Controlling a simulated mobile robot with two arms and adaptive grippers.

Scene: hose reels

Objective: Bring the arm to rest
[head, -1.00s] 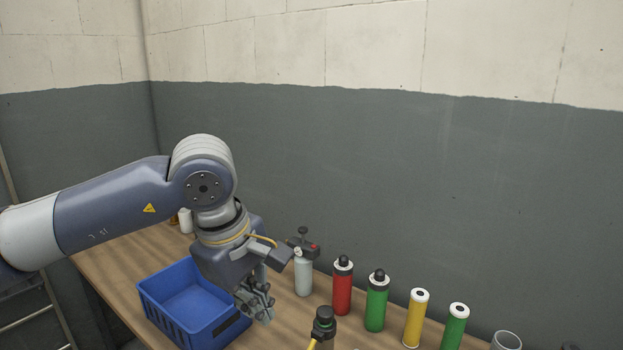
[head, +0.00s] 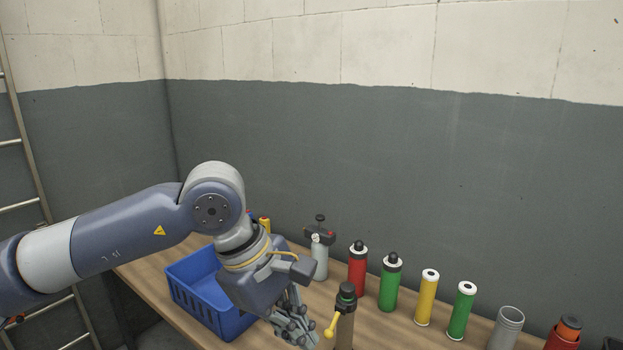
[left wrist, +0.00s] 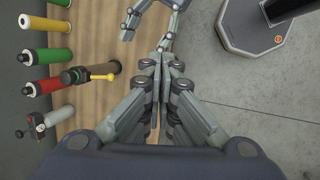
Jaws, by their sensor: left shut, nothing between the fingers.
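My left arm comes in from the left in the head view. My left gripper (head: 298,328) is low in the picture, at the front right of the blue crate and left of a dark-capped cylinder with a yellow handle (head: 345,315). In the left wrist view the left gripper's fingers (left wrist: 166,72) are pressed together with nothing between them. Grey fingers at the top of that view appear to be my right gripper (left wrist: 148,22). It is only partly in frame, so its jaw state is unclear.
A blue crate (head: 182,299) stands on the wooden table (head: 150,267). A grey cylinder with a valve (head: 320,262), a red one (head: 357,272), a green one (head: 390,287), a yellow one (head: 426,300) and others line the wall side. A ladder (head: 20,140) stands at left.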

